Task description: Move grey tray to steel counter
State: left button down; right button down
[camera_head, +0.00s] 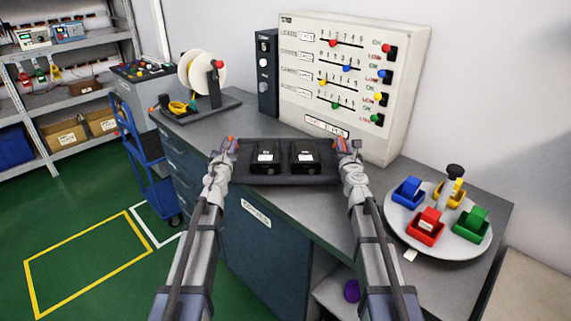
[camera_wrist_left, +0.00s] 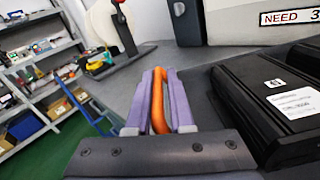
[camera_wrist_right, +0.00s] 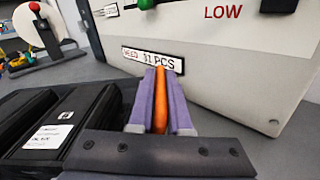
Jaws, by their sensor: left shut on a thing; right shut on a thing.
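The dark grey tray (camera_head: 290,180) is at the front of the grey counter, holding two black boxes with white labels, a left one (camera_head: 265,157) and a right one (camera_head: 304,156). My left gripper (camera_head: 230,147) is shut on the tray's orange left handle (camera_wrist_left: 160,90). My right gripper (camera_head: 348,147) is shut on its orange right handle (camera_wrist_right: 160,100). The tray looks level. I cannot tell whether it rests on the counter or hangs slightly above it.
The grey counter (camera_head: 375,200) has a sloped panel with coloured sliders (camera_head: 350,80) behind the tray. A reel stand (camera_head: 205,80) is at left, a round turntable with coloured bins (camera_head: 438,235) at right. A blue hand truck (camera_head: 145,160) stands left on green floor near shelves.

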pick_arm(q)
jog(key=shift+a+f+b, duration=0.4)
jog(key=shift+f, duration=0.2)
pick_arm(e)
jog(key=shift+d+f, duration=0.4)
jog(key=shift+f, duration=0.2)
pick_arm(q)
jog(key=c, duration=1.1)
grip_release()
jog(key=shift+r, duration=0.1)
pick_arm(e)
jog(key=c, duration=1.1)
grip_release()
jog(key=shift+r, duration=0.1)
pick_arm(q)
jog(key=o, duration=0.3)
jog(key=shift+d, duration=0.25)
pick_arm(e)
jog(key=shift+o, duration=1.2)
jog(key=shift+a, duration=0.25)
pick_arm(q)
jog(key=shift+s, duration=0.1)
jog(key=s, duration=1.2)
pick_arm(e)
jog(key=shift+s, duration=0.1)
jog(key=s, duration=1.2)
